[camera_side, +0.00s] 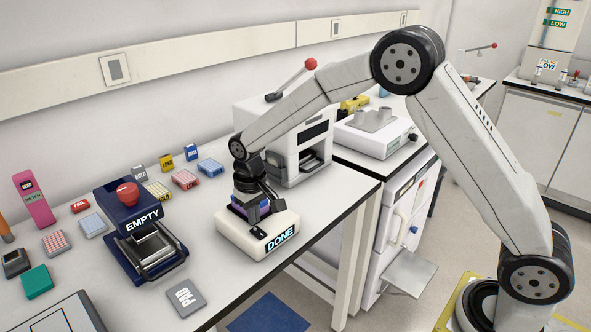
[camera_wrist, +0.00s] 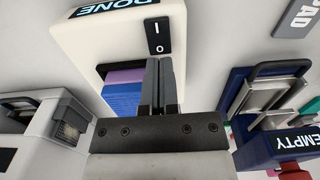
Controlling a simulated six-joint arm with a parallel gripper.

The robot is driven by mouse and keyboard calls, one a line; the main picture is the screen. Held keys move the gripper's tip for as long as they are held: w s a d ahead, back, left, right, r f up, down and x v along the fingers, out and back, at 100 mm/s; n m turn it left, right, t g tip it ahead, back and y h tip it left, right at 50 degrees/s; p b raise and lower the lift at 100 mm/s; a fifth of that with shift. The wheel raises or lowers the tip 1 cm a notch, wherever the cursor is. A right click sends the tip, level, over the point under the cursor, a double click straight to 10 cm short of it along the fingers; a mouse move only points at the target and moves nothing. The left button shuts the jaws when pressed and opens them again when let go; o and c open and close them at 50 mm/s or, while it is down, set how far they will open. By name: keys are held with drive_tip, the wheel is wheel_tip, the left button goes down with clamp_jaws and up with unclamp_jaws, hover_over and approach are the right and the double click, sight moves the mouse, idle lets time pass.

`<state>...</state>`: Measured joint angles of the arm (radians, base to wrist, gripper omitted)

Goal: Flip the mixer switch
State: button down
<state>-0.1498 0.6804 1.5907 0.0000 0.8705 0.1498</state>
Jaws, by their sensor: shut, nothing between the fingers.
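The mixer is a cream-white box (camera_side: 238,243) labelled DONE on the bench, and it also shows in the wrist view (camera_wrist: 77,35). Its black rocker switch (camera_wrist: 158,36), marked with a line and an O, is on its top near the label; it shows small in the side view (camera_side: 259,234). My gripper (camera_wrist: 160,62) is shut and empty, pointing down, with its fingertips close to the O end of the switch. I cannot tell whether the tips touch it. In the side view my gripper (camera_side: 257,216) is over the mixer. A purple and blue block (camera_wrist: 122,92) sits in the mixer's recess beside the fingers.
A dark blue device labelled EMPTY (camera_side: 143,224) with a red knob stands left of the mixer. A grey PAD (camera_side: 186,298) lies in front. A white machine with a red-tipped lever (camera_side: 297,142) stands behind. The bench's front edge (camera_side: 318,232) is close by.

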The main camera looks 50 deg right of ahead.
sight(261, 231)
drive_tip(key=shift+f, duration=1.15)
idle(0.9)
drive_tip(key=shift+r, duration=3.55)
drive_tip(key=shift+s, duration=0.1)
drive_tip(key=shift+s+d, duration=0.35)
drive_tip(key=shift+s, duration=0.15)
drive_tip(key=s+d+f+t, duration=0.1)
drive_tip(key=s+d, duration=0.2)
drive_tip(key=s, duration=0.7)
drive_tip(key=s+d+f+t, duration=0.1)
drive_tip(key=s+d, duration=0.2)
drive_tip(key=s, duration=0.7)
drive_tip(key=shift+s+d+f+t, duration=0.2)
drive_tip(key=shift+d+f+t, duration=0.1)
drive_tip(key=shift+d+f, duration=0.1)
